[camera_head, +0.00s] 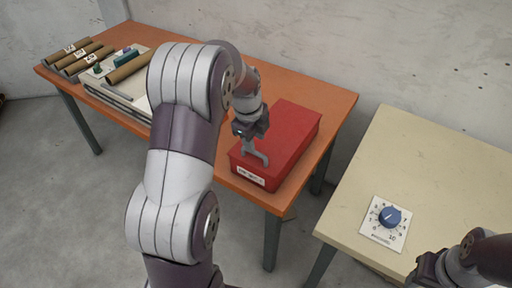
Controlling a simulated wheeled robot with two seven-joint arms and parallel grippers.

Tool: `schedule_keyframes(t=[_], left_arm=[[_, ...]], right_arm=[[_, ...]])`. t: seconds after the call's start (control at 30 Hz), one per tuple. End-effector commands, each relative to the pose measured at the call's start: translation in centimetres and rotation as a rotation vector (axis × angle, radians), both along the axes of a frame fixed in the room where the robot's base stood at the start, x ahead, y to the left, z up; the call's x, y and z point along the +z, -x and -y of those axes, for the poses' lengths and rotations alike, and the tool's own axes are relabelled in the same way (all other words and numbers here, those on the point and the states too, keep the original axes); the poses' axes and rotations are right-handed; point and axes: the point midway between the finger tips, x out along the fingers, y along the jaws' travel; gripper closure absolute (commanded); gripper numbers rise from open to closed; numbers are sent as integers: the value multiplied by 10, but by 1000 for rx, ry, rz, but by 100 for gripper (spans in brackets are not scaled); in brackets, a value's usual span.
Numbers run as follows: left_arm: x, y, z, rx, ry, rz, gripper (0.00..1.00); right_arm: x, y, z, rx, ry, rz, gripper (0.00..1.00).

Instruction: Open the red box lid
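The red box (291,139) stands near the right end of the orange table, with its lid down and a white label on its front end. My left gripper (262,161) is over the box's front left part, at the lid edge near the label. It looks close to the box, but I cannot tell whether it touches. The gap between its fingers is not clear. My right gripper (418,279) is only partly in view at the bottom right edge, and its fingers are cut off or too dark to read.
The orange table (335,97) also holds several brown tubes (80,56) and a white winder panel (100,88) at the left. A beige table (440,150) at the right bears a blue dial (389,216) on a numbered plate. A gap separates the tables.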

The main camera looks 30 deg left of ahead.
Motion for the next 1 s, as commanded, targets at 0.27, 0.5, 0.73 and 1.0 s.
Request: schedule_keyframes(t=[0.27, 0.5, 0.73, 1.0], left_arm=[[-46, -9, 1, 0, 0, -1, 60], [-51, -10, 1, 0, -1, 1, 60], [-51, -10, 1, 0, -1, 1, 100], [-46, -10, 3, 0, -1, 1, 100]], right_arm=[[1, 0, 0, 0, 0, 0, 57], [1, 0, 0, 0, 0, 0, 57], [1, 0, 0, 0, 0, 0, 57], [4, 0, 0, 0, 0, 0, 57]])
